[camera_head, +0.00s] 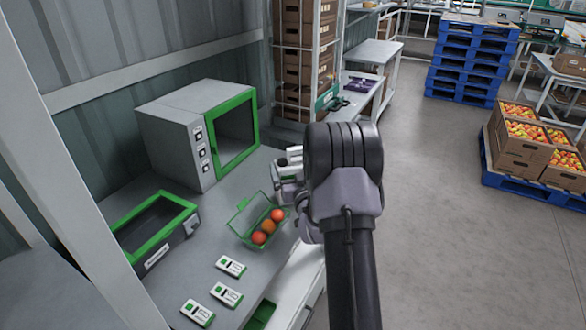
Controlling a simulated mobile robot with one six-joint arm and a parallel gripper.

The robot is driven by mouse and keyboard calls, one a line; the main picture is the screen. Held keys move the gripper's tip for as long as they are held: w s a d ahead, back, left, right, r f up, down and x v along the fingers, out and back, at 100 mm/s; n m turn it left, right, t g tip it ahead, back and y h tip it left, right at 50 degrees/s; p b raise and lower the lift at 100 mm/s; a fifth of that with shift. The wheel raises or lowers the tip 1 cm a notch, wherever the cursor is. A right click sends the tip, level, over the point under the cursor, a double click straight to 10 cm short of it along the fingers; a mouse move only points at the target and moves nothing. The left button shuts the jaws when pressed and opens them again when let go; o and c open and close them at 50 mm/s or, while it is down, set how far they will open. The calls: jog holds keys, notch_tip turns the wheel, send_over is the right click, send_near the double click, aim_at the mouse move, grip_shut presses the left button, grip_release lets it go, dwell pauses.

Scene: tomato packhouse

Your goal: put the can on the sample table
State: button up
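I see no can that I can make out in the head view. A grey bench (222,205) stands at the left, with instruments and tomatoes on it; I cannot tell whether it is the sample table. My gripper (287,170) is over the bench's right edge, right of the green-framed oven-like box. My dark wrist and arm hide most of it, so its fingers and anything between them are unclear.
On the bench are a grey box with a green door frame (205,130), a green-rimmed unit (155,225), an open green punnet (243,232) of tomatoes and several white-green devices (231,266). Behind are shelved cartons (292,60), a grey table (378,50) and blue pallets (462,65).

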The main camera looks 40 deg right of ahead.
jog(key=shift+r+p, duration=0.25)
jog(key=shift+p, duration=0.05)
jog(key=v, duration=1.2)
jog(key=shift+s+f, duration=0.1)
jog(key=shift+f, duration=0.1)
